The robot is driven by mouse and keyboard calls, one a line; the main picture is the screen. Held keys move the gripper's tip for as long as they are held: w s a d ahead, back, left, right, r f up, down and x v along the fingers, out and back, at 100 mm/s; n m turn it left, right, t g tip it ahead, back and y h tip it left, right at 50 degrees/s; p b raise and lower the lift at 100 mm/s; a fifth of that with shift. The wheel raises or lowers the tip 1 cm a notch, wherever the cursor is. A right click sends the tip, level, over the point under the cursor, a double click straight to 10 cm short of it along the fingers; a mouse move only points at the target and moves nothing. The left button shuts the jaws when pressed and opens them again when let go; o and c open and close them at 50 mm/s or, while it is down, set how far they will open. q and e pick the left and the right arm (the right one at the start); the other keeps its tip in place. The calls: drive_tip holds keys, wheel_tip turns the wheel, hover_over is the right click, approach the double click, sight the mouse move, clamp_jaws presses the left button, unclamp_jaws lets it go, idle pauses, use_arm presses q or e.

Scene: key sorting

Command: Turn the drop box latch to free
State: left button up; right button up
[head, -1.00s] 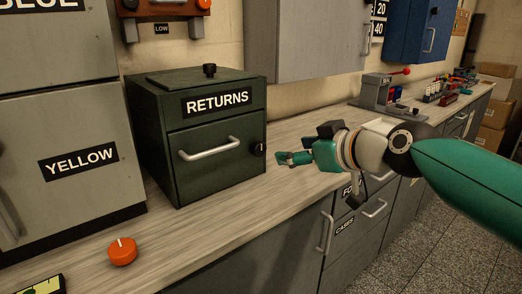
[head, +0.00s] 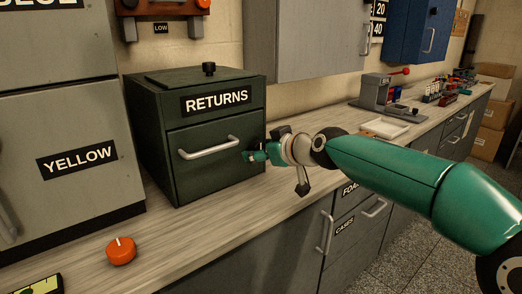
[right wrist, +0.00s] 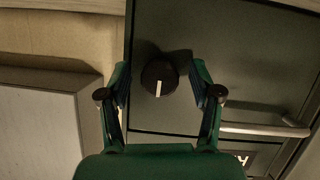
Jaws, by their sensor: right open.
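The drop box (head: 189,180) is a dark green box labelled RETURNS on the counter, with a silver bar handle (head: 209,148) on its closed front. Its latch is a round black knob with a white mark; it shows in the right wrist view (right wrist: 159,78), the mark pointing down in that picture. In the head view my gripper hides the knob. My right gripper (head: 250,156) is at the right side of the box front. In the right wrist view its open fingers (right wrist: 159,85) stand on either side of the knob, with gaps on both sides. My left gripper is not in view.
A white tray (head: 384,128) and a grey device (head: 385,97) stand farther right. The counter right of the box is mostly clear.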

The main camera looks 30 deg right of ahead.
drive_tip(key=c, duration=1.1)
drive_tip(key=shift+d+f+m+y+b, duration=0.15)
drive_tip(key=shift+m+y+b, duration=0.45)
drive_tip(key=shift+b, duration=0.75)
drive_tip(key=shift+c, duration=0.2)
drive_tip(key=shift+m+y+b, duration=0.7)
drive_tip(key=shift+m+b, duration=0.5)
drive_tip(key=m+y+b, duration=0.2)
drive_tip(key=m, duration=0.2)
drive_tip(key=shift+m+y+b, duration=0.3)
drive_tip(key=shift+y+b, duration=0.1)
drive_tip(key=m+t+y+b, duration=0.1)
drive_tip(key=m, duration=0.1)
drive_tip(key=m+y+b, duration=0.1)
drive_tip(key=m, duration=0.1)
drive_tip(key=shift+d+m+t+b, duration=0.1)
drive_tip(key=shift+m+t+b, duration=0.2)
drive_tip(key=shift+m+t, duration=0.1)
